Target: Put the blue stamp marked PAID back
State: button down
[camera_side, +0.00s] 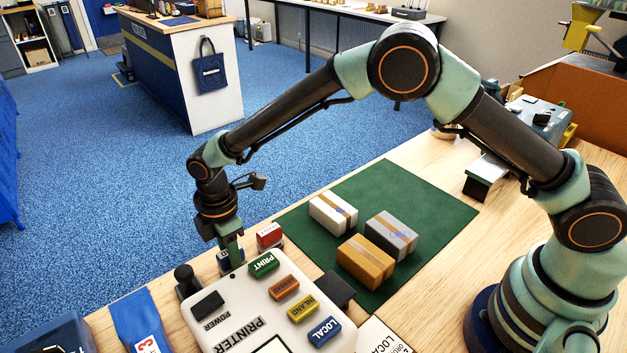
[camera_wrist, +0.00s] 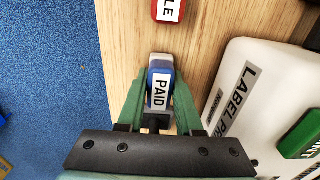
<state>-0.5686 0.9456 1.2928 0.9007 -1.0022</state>
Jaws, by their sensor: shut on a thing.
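The blue stamp (camera_wrist: 159,90) has a white PAID label facing the wrist camera. It sits between the green fingers of my gripper (camera_wrist: 160,108), which is shut on it. In the side view my gripper (camera_side: 230,252) points down near the table's far edge, to the left of the printer's green PRINT button, and mostly hides the stamp. I cannot tell whether the stamp touches the table. A red stamp (camera_side: 269,235) stands just to the right of my gripper; it also shows at the top of the wrist view (camera_wrist: 168,9), its label ending in LE.
The white label printer (camera_side: 240,305) with coloured buttons is close beside my gripper. A black knobbed object (camera_side: 186,280) stands on its left. Three parcels, one an orange box (camera_side: 365,262), rest on the green mat (camera_side: 440,208). Blue floor lies beyond the table edge.

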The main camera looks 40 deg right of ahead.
jog(key=shift+f, duration=0.15)
jog(key=c, duration=0.6)
grip_release()
